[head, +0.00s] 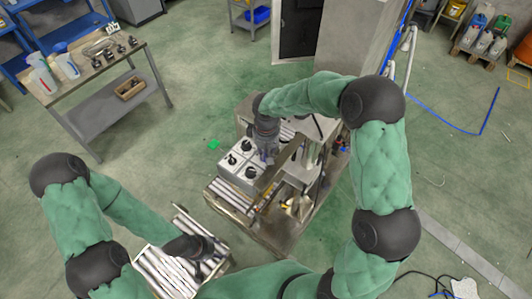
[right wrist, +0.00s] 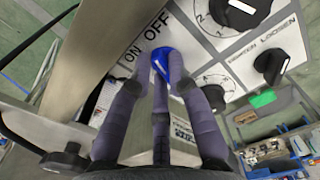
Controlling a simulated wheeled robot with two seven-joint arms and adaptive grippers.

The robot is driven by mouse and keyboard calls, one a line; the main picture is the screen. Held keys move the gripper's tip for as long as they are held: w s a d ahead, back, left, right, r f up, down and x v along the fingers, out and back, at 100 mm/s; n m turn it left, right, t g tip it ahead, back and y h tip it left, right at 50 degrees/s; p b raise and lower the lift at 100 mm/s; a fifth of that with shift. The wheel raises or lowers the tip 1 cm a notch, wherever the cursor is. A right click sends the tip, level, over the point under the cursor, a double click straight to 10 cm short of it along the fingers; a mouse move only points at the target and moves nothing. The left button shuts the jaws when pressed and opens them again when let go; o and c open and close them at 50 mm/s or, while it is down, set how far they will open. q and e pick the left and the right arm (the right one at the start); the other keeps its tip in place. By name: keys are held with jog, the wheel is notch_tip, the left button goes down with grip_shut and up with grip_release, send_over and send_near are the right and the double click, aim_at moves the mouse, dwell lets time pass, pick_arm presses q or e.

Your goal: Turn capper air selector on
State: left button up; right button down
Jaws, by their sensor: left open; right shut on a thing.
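The blue selector knob (right wrist: 166,62) is on the white control panel, beside printed ON and OFF labels, in the right wrist view. I cannot tell which label it points at. My right gripper (right wrist: 160,82) is shut on the knob, with fingers on both sides and one in front hiding its lower part. In the head view my right gripper (head: 267,152) reaches down onto the capper's grey control box (head: 229,172), and the blue knob is hidden there. My left gripper (head: 206,246) is open, low over the roller conveyor at bottom left, and looks empty.
Black dials (right wrist: 240,12) and a black LOOSEN switch (right wrist: 271,65) sit close to the right of the blue knob. A metal post (right wrist: 95,60) stands close on the left. A workbench (head: 110,98) with jugs stands at upper left. Green floor between is mostly clear.

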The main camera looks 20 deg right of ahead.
jog(key=n, duration=0.4)
jog(key=shift+w+n, duration=0.1)
jog(key=shift+n, duration=0.2)
jog(key=n, duration=0.4)
jog(key=shift+w, duration=0.15)
jog(key=shift+n, duration=0.3)
jog(key=c, duration=1.4)
grip_release()
jog(key=shift+c, duration=0.2)
jog(key=shift+r, duration=0.1)
notch_tip(320, 180, up, 12)
